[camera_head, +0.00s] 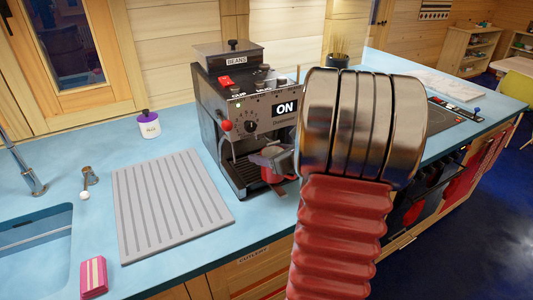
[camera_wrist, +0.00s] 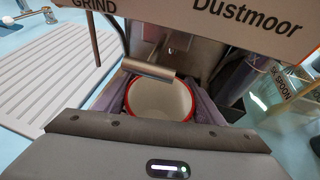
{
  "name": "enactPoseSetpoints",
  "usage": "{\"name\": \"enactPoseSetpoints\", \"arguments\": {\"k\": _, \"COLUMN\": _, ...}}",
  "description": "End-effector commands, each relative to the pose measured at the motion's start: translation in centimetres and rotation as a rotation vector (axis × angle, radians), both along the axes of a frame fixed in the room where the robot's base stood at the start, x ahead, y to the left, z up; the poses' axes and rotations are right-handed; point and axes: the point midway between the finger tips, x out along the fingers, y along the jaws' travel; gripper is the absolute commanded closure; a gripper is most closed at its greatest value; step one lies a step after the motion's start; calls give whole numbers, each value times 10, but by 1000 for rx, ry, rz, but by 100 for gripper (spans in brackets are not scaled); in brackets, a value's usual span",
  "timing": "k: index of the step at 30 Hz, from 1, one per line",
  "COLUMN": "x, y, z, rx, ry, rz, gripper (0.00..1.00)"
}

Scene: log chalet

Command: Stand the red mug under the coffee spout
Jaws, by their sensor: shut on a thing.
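The red mug (camera_head: 270,175) is at the front of the coffee machine (camera_head: 222,105), low near its drip tray. In the wrist view the mug (camera_wrist: 160,100) shows its white, empty-looking inside and red rim from above, and looks upright. My gripper (camera_head: 281,158) is shut on it, with a grey pad on each side. The metal coffee spout (camera_wrist: 148,70) appears over the far left part of the mug's rim. The mug's base is hidden, so I cannot tell whether it touches the drip tray.
A grey ribbed drainboard (camera_head: 172,205) lies left of the machine. A purple-lidded jar (camera_head: 149,124), a pink striped sponge (camera_head: 93,278) and the sink (camera_head: 35,235) are further left. A spoon holder (camera_wrist: 275,85) stands right of the mug.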

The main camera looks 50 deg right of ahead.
Motion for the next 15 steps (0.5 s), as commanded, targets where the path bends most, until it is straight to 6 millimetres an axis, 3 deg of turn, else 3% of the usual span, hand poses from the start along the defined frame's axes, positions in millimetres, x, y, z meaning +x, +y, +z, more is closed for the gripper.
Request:
{"name": "enactPoseSetpoints", "arguments": {"k": 5, "x": 0, "y": 0, "z": -4, "rx": 0, "ry": -1, "rz": 0, "gripper": 68}}
{"name": "enactPoseSetpoints", "arguments": {"k": 6, "x": 0, "y": 0, "z": -4, "rx": 0, "ry": 0, "rz": 0, "gripper": 35}}
{"name": "enactPoseSetpoints", "arguments": {"k": 13, "x": 0, "y": 0, "z": -4, "rx": 0, "ry": 0, "rz": 0, "gripper": 19}}
{"name": "enactPoseSetpoints", "arguments": {"k": 15, "x": 0, "y": 0, "z": -4, "rx": 0, "ry": 0, "rz": 0, "gripper": 18}}
